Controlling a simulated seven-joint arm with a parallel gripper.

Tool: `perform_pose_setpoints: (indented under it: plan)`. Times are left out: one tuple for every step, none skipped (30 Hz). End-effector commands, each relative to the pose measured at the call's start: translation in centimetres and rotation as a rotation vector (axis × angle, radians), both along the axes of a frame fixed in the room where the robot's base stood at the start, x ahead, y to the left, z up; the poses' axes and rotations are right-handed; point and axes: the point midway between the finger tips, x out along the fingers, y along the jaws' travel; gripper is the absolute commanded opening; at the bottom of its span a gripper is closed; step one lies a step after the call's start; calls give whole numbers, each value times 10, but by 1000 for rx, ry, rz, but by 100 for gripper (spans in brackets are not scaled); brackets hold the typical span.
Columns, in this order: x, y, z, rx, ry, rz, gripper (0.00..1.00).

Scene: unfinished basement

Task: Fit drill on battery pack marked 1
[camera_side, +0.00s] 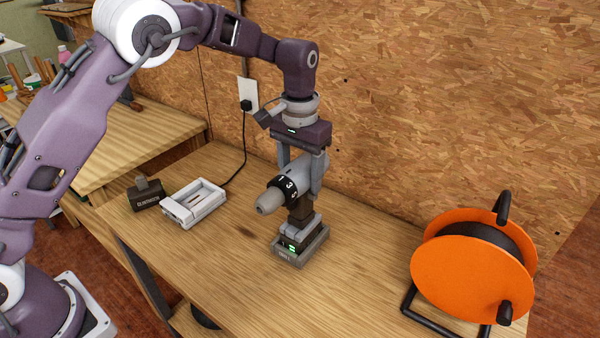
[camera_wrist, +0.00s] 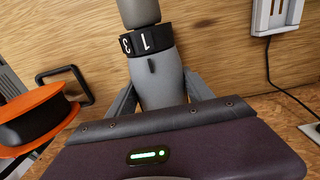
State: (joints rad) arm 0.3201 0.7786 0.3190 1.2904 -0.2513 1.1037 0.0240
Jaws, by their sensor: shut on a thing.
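A grey drill (camera_side: 312,172) with a black numbered collar stands upright over the workbench, its chuck pointing to the lower left. My gripper (camera_side: 304,168) is shut on the drill's body from above. In the wrist view the drill (camera_wrist: 156,80) sits between the fingers of my gripper (camera_wrist: 160,98). A grey battery pack (camera_side: 298,252) with green lights is directly under the drill's handle, on the bench. The drill's foot meets its top; whether it is fully seated I cannot tell. A second, dark battery pack (camera_side: 146,195) stands at the left, its label too small to read surely.
A white charger (camera_side: 194,204), also in the wrist view (camera_wrist: 274,20), lies near the dark pack, its cable running to a wall outlet (camera_side: 247,96). An orange cable reel (camera_side: 470,268) stands at the right. The chipboard wall is behind. The bench (camera_side: 355,255) is clear between pack and reel.

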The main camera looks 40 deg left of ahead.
Motion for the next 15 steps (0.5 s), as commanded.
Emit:
perform_pose_setpoints:
  plan:
    - [-3, 1, -5, 4, 13, 0, 0]
    - [-3, 1, -5, 4, 14, 0, 0]
    - [-3, 1, -5, 5, 14, 0, 0]
    - [-3, 1, -5, 5, 14, 0, 0]
    - [-3, 1, -6, 5, 14, 0, 0]
    - [-3, 1, -6, 5, 15, 0, 0]
    - [-3, 1, -6, 5, 15, 0, 0]
    - [-3, 1, -6, 5, 15, -1, 0]
    - [-3, 1, -6, 5, 15, -1, 0]
    - [-3, 1, -6, 5, 15, -1, 61]
    - [-3, 1, -6, 5, 16, -1, 67]
    - [-3, 1, -5, 5, 15, -1, 75]
    - [-3, 1, -5, 5, 14, -1, 81]
    - [-3, 1, -5, 4, 13, -1, 85]
    - [-3, 1, -4, 4, 12, 0, 85]
